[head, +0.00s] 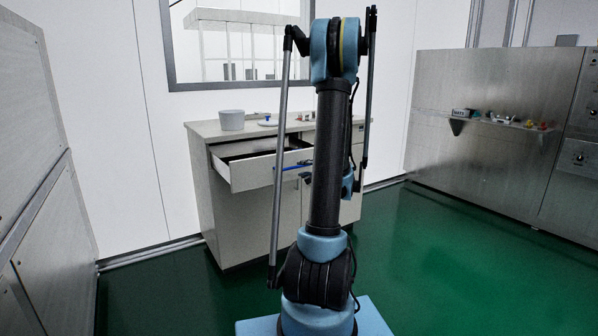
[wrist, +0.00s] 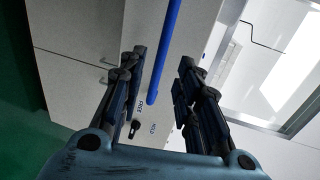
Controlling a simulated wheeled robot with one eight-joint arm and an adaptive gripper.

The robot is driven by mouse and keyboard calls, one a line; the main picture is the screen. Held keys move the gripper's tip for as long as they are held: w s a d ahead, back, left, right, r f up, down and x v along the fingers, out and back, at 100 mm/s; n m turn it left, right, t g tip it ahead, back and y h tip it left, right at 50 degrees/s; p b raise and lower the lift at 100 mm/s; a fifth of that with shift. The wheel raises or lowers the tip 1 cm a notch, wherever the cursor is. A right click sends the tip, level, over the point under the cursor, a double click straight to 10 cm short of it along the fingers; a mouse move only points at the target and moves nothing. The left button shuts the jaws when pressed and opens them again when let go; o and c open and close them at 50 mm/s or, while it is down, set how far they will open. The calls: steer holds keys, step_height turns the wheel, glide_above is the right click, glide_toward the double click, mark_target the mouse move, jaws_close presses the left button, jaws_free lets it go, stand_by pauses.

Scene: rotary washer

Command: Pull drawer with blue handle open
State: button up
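The drawer (head: 250,173) in the white cabinet stands pulled out, its inside showing. Its blue handle (head: 291,167) is a bar across the front, partly hidden by my arm. In the wrist view the blue handle (wrist: 165,45) runs down between the two fingers of my gripper (wrist: 163,58). The fingers are spread, with clear gaps on both sides of the bar; I see no grip on it. In the head view my gripper is mostly hidden behind my arm at the drawer front.
The cabinet (head: 225,225) has closed doors below. A white tub (head: 232,120) and small items stand on its top. A steel machine (head: 480,140) with a small shelf is at right, and metal panels (head: 30,150) at left. Green floor (head: 440,260) is clear between them.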

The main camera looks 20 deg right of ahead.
steer(key=shift+v, duration=2)
steer(key=shift+a, duration=0.15)
steer(key=s+a+f+n+g, duration=0.2)
steer(key=s+a+n+g, duration=0.55)
steer(key=s+a, duration=0.9)
steer(key=s+f+n+g+h, duration=0.2)
steer(key=s+f+n, duration=0.1)
steer(key=s, duration=0.8)
steer(key=s+d+f+n+g+h, duration=0.1)
steer(key=s+f+n+g+h, duration=0.1)
steer(key=s, duration=1)
steer(key=shift+d+f+n+g+h, duration=0.2)
steer(key=shift+f+n+g+h, duration=0.3)
steer(key=shift+f+n, duration=0.5)
steer(key=shift+r, duration=0.1)
